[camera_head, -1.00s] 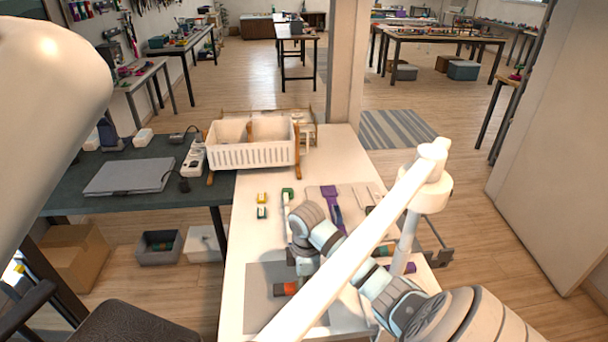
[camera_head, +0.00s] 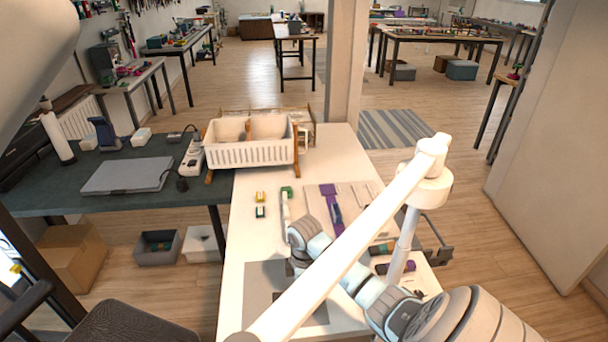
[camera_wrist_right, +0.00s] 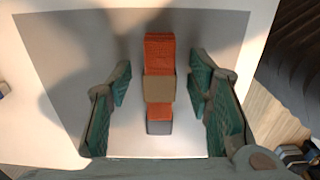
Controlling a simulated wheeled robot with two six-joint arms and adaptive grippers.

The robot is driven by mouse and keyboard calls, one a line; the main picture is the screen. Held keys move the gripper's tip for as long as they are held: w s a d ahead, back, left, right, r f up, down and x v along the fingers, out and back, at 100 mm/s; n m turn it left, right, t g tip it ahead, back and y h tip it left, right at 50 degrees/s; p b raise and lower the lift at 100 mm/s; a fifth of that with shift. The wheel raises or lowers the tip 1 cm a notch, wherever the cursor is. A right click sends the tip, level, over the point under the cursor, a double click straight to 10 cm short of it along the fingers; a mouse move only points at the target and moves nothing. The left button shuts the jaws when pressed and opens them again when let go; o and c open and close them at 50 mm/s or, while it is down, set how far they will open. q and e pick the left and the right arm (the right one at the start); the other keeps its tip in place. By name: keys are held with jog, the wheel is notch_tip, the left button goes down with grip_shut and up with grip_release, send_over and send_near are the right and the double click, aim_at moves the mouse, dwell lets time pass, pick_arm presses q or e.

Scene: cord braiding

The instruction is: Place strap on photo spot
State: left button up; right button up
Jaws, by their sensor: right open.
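An orange strap (camera_wrist_right: 158,52) with a tan band and a grey end shows in the right wrist view. It lies on a grey mat (camera_wrist_right: 75,50), which appears to be the photo spot and also shows in the head view (camera_head: 258,285). My right gripper (camera_wrist_right: 160,76) is open, its green-padded fingers on either side of the strap with a visible gap on both sides. In the head view my right arm hides the strap and most of the gripper. My left gripper is out of view; only part of my left arm shows at the upper left.
On the white table (camera_head: 240,225) stand a white bin (camera_head: 252,153) at the back and small yellow and green blocks (camera_head: 261,204). A purple strap (camera_head: 333,208) lies on a board farther right. A laptop (camera_head: 128,176) lies on the dark table to the left.

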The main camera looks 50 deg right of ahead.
notch_tip(320, 180, up, 12)
jog(key=p, duration=0.3)
jog(key=shift+r, duration=0.15)
